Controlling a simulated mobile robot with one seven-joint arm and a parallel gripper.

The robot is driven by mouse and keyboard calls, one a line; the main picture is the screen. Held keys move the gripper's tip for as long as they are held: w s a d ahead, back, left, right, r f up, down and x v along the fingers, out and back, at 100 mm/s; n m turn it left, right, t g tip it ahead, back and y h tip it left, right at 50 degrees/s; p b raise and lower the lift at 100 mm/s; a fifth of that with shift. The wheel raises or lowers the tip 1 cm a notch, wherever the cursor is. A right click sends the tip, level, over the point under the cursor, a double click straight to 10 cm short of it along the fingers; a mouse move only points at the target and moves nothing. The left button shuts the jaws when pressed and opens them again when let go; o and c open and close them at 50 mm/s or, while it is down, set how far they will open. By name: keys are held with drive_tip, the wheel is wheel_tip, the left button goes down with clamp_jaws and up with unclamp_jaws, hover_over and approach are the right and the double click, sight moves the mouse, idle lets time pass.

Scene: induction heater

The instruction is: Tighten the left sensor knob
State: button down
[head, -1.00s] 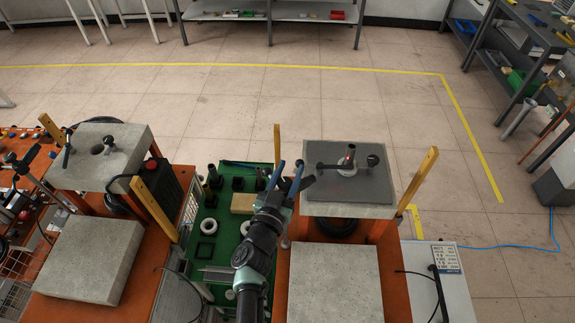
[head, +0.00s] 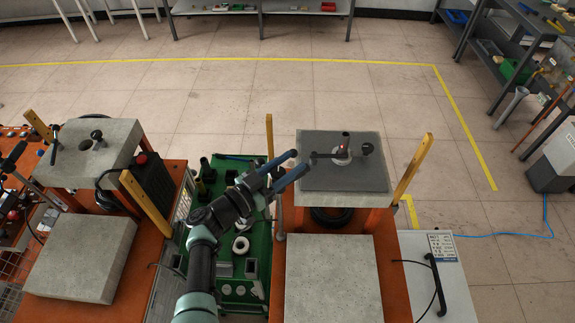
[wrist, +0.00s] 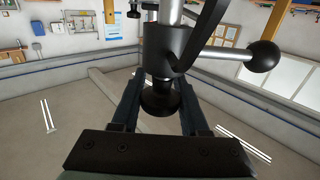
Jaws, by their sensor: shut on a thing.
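The sensor (head: 343,153) stands on the dark plate of the right heater, with a small red light, a black ball knob at its right and a dark arm to its left. My gripper (head: 302,162) reaches in from the left, its blue fingers at the left end of that arm. In the wrist view, my gripper (wrist: 160,105) has one finger on each side of a black knob (wrist: 160,97), shut on it. This knob hangs below a black clamp body (wrist: 165,50). The ball knob (wrist: 262,56) sticks out to the right on a metal rod.
The left heater (head: 90,152) carries a similar fitting with a hole in its slab. A green tray (head: 262,240) with several loose parts lies between the heaters. Yellow posts (head: 411,168) stand up beside the right slab. The floor behind is clear.

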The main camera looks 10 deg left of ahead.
idle(0.3)
drive_tip(key=shift+c, duration=2.2)
unclamp_jaws()
drive_tip(key=v, duration=1.3)
drive_tip(key=shift+w, duration=0.1)
